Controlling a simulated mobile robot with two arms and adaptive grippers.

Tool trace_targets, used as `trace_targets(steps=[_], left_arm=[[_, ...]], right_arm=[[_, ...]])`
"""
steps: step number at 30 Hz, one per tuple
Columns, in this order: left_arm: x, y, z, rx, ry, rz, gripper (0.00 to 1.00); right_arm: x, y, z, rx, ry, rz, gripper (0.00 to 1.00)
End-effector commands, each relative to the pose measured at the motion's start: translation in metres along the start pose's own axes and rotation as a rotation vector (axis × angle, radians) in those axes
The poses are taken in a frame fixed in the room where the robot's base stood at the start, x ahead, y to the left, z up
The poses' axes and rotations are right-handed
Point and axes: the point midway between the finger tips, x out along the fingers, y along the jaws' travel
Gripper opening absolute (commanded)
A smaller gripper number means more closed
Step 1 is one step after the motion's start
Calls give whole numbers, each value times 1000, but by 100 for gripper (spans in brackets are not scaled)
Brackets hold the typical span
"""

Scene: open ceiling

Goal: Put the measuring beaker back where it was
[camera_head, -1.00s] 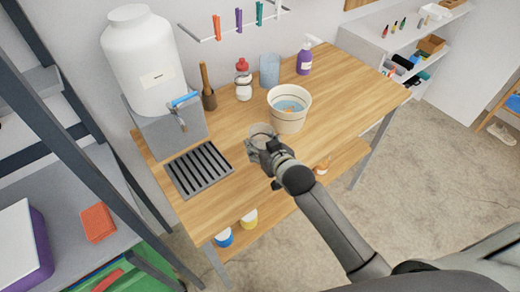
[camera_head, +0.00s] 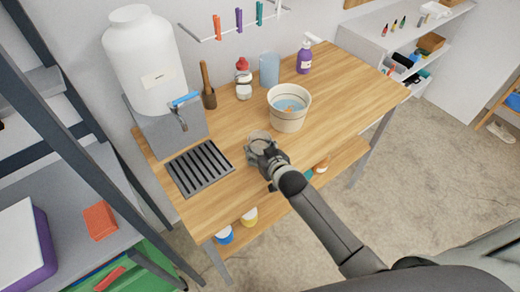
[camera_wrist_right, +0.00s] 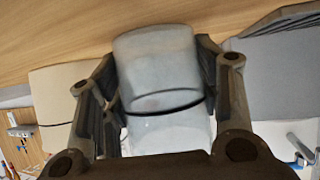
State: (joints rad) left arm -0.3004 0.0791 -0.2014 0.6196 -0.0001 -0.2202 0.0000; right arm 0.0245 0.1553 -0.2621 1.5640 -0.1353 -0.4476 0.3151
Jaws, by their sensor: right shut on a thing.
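The measuring beaker (camera_head: 259,139) is a small clear vessel at the front of the wooden table, between the black drain grate and the bucket. My right gripper (camera_head: 263,158) is at its near side. In the right wrist view the beaker (camera_wrist_right: 160,75) stands between the two fingers of my right gripper (camera_wrist_right: 160,105), which are shut on it from both sides. The gripper partly covers the beaker in the head view, and I cannot tell whether its base touches the table. My left gripper is not in view.
A cream bucket (camera_head: 289,119) with water and a small orange thing in it stands right of the beaker. The slotted grate (camera_head: 200,169) lies left, below the white water tank (camera_head: 143,62). The table's right part is clear.

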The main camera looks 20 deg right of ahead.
Motion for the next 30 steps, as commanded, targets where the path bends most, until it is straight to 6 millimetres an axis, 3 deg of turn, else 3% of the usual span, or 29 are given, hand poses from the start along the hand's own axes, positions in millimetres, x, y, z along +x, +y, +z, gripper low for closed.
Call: trace_targets(steps=[1,2,6,20,30], left_arm=[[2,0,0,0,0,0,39],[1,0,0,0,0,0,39],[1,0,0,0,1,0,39],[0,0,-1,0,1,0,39],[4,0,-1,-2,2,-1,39]], right_arm=[[1,0,3,0,-1,0,25],[1,0,2,0,0,0,60],[1,0,2,0,-1,0,78],[-4,0,0,0,-1,0,79],[-50,0,1,-1,-1,0,79]])
